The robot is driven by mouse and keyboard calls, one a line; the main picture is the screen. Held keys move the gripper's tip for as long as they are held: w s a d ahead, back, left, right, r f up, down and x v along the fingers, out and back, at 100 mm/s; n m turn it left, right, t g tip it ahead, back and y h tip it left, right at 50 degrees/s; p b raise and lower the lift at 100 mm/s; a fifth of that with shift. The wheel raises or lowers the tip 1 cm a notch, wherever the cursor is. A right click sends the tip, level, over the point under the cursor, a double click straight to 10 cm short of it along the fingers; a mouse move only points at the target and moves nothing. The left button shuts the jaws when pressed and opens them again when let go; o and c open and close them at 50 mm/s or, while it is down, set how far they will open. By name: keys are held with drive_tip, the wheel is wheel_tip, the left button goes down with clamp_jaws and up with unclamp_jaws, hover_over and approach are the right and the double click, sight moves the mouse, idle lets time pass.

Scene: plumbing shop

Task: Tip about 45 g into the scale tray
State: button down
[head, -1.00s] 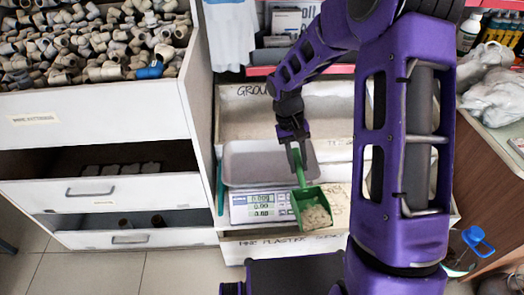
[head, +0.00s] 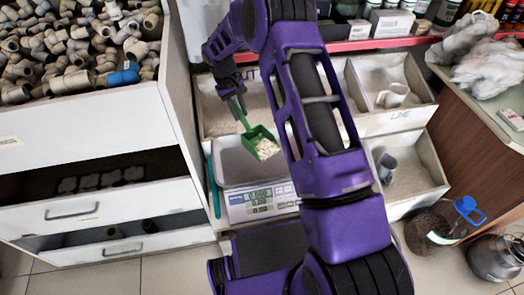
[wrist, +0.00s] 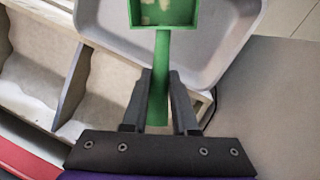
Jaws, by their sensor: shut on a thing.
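My gripper (head: 238,104) is shut on the handle of a green scoop (head: 262,132). The scoop holds pale, whitish material and appears roughly level. In the head view it hangs over the right part of the grey scale tray (head: 232,172). The tray looks empty. The scale's display (head: 259,194) is in front of the tray, and its lines seem to read zeros, though they are small. In the wrist view, both fingers flank the green handle (wrist: 161,80), and the scoop's pan is cut off at the top, above the tray (wrist: 225,45).
Divided bins (head: 385,122) lie behind and right of the scale, some with scoops or cups in them. A drawer cabinet (head: 95,150) topped with pipe fittings stands left. A teal stick (head: 213,185) lies along the scale's left side. A jug with a blue cap (head: 466,208) is at right.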

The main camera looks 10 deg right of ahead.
drive_tip(key=w+a+f+n+t, duration=0.1)
drive_tip(key=w+a+f+n, duration=0.1)
drive_tip(key=w, duration=0.5)
drive_tip(key=shift+a+f+y, duration=0.3)
drive_tip(key=shift+a+f, duration=0.4)
drive_tip(key=shift+a, duration=0.45)
drive_tip(key=shift+s+d+r+t+y+p, duration=0.4)
drive_tip(key=shift+s+r+t+p, duration=0.15)
drive_tip(key=shift+r+p, duration=0.25)
drive_tip(key=shift+s+d+r+t+y+p, duration=0.4)
drive_tip(key=shift+s+r+t+p, duration=0.15)
drive_tip(key=shift+r+p, duration=0.2)
drive_tip(key=shift+s+d+r+t+y+p, duration=0.35)
drive_tip(key=shift+s+r+t+p, duration=0.2)
drive_tip(key=shift+r+p, duration=0.25)
drive_tip(key=shift+s+d+r, duration=0.1)
drive_tip(key=shift+s+d, duration=0.05)
